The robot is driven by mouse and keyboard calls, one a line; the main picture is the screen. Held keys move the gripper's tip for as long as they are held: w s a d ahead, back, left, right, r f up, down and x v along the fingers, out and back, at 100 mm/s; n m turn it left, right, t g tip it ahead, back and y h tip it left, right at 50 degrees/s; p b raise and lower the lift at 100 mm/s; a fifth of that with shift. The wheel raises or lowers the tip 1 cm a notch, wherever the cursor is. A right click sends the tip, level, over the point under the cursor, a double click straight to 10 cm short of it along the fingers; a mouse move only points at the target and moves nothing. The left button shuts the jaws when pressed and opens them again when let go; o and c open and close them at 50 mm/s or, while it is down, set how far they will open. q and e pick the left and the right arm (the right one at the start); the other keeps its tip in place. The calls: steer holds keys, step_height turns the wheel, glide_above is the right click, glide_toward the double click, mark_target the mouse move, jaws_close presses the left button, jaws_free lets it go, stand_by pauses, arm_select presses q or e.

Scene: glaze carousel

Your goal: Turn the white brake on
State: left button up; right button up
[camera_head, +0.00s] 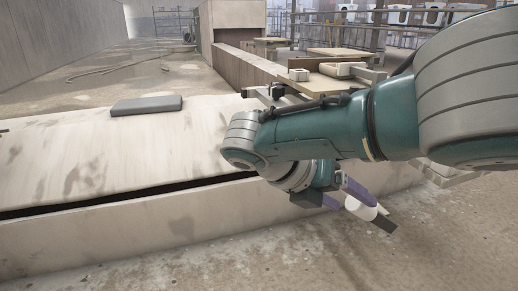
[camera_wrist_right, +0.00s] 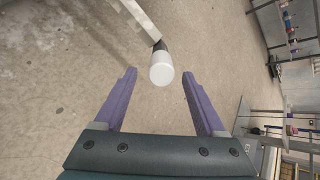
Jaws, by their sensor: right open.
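The white brake shows as a short white cylinder (camera_wrist_right: 161,74) at the end of a pale bar with a dark band, in the upper middle of the right wrist view. In the head view the white piece (camera_head: 360,208) shows low, right of centre, with a dark part at its right. My right gripper (camera_head: 352,203) is open, with purple fingers. In the wrist view its fingertips (camera_wrist_right: 159,80) lie on either side of the white end, with gaps both sides. I cannot tell whether they are level with it in depth. My left gripper is out of view.
A long pale bench or ledge (camera_head: 140,150) runs across the left, with a grey pad (camera_head: 146,105) on it. Boards and small blocks (camera_head: 335,68) stand behind my right arm. Racks (camera_wrist_right: 290,25) show at the wrist view's right. The floor in front is clear.

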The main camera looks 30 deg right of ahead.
steer(key=shift+v, duration=1.55)
steer(key=shift+d, duration=0.1)
